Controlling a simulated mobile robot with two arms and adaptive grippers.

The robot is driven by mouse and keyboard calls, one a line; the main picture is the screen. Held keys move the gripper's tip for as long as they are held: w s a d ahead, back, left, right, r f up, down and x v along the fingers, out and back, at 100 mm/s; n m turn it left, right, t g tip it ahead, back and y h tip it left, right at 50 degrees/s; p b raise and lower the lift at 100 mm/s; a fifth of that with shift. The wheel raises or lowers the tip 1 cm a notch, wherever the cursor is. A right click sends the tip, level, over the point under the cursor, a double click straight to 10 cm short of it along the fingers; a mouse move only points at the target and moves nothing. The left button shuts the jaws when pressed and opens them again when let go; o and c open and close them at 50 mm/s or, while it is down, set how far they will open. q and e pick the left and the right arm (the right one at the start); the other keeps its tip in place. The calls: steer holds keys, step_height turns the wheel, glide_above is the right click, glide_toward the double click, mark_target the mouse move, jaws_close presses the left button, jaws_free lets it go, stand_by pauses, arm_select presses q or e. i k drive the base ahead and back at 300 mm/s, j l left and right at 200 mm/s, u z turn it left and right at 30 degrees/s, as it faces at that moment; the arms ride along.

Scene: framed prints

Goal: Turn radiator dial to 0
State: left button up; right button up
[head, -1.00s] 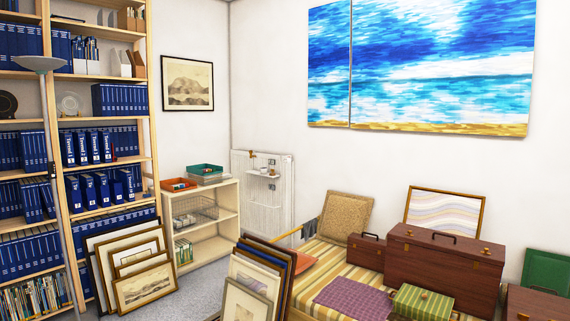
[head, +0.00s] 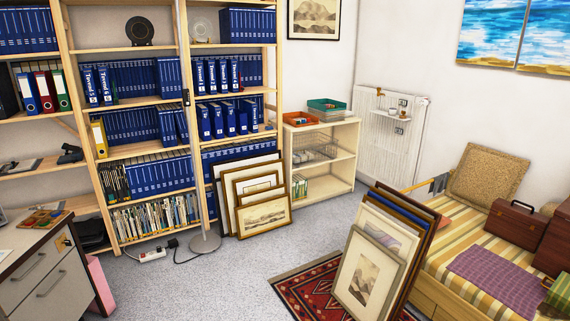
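A white panel radiator (head: 388,138) stands against the far wall, right of the low wooden shelf unit. A small shelf (head: 391,114) with a few small items hangs on its front. Neither of my grippers is in view.
Framed prints lean in a stack (head: 382,255) beside the striped daybed (head: 460,250), near a red rug (head: 305,285). More frames (head: 262,200) lean by the bookcase. Grey carpet (head: 235,280) is open in the middle.

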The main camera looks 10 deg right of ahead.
mark_target(422, 102)
steer(key=i+u, duration=0.1)
steer(key=i, duration=1.1)
steer(key=i+l+u, duration=0.1)
steer(key=i, duration=1.15)
steer(key=i+z, duration=0.25)
steer(key=i, duration=0.45)
steer(key=i+j+z, duration=0.25)
steer(key=i, duration=0.45)
steer(key=i+l+z, duration=0.25)
steer(key=i+z, duration=0.2)
steer(key=i, duration=0.25)
steer(key=i+z, duration=0.4)
steer(key=i, duration=0.35)
steer(key=i+j+z, duration=0.2)
steer(key=i+z, duration=0.25)
steer(key=i, duration=0.25)
